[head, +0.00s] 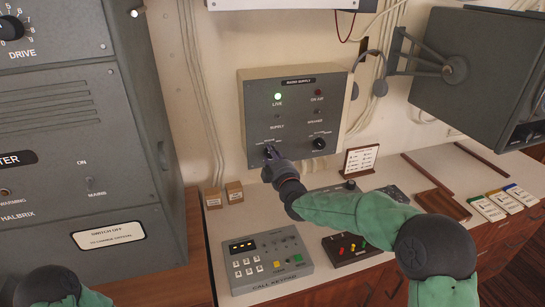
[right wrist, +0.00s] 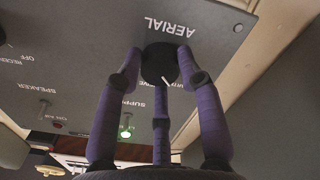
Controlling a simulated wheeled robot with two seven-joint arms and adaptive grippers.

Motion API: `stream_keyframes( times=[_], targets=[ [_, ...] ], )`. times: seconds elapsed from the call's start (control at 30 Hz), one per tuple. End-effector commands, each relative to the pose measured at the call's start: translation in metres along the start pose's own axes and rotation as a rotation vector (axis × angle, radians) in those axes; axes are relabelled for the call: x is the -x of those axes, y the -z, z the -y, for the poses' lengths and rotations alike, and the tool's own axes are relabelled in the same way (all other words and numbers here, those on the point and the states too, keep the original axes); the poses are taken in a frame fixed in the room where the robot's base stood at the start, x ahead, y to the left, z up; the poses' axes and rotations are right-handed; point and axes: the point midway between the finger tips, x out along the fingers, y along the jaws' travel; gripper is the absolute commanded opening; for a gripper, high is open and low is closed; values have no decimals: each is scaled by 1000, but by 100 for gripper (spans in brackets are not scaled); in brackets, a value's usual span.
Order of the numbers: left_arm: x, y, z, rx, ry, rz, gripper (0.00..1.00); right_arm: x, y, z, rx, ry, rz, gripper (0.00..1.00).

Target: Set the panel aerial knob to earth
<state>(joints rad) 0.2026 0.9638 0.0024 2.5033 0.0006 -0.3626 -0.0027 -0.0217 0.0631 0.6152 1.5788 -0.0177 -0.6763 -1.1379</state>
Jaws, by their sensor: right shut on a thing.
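The panel is a grey box (head: 292,112) marked radio supply on the wall in the head view. The aerial knob is a round black dial (right wrist: 159,64) with a white pointer line, below the upside-down AERIAL label in the right wrist view. My right gripper (right wrist: 160,70) is shut on this knob, its purple fingers around it. In the head view my right gripper (head: 270,153) covers most of the knob at the panel's lower left. The pointer's position marks are hidden or too small to read. My left gripper is out of view; only part of my left arm shows.
A second black knob (head: 318,143) sits at the panel's lower right. A green live lamp (head: 278,97) is lit. A call keypad (head: 265,262) and small card boxes (head: 234,192) stand on the counter below. A grey cabinet (head: 90,130) stands close on the left.

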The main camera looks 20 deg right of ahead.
Motion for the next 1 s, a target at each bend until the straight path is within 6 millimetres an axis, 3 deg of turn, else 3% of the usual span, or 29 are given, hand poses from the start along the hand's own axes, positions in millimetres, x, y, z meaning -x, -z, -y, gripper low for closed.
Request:
stream_keyframes(
  times=[0.1,0.13,0.2,0.67,1.0],
  targets=[
    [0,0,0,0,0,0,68,1,-5,6,-1,11,10,5],
    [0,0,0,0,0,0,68,1,-5,6,-1,11,10,40],
    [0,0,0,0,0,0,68,1,-5,6,-1,11,10,60],
    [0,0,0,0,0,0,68,7,-1,1,-1,3,3,61],
    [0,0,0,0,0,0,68,57,-1,0,-1,2,3,61]
  ],
)
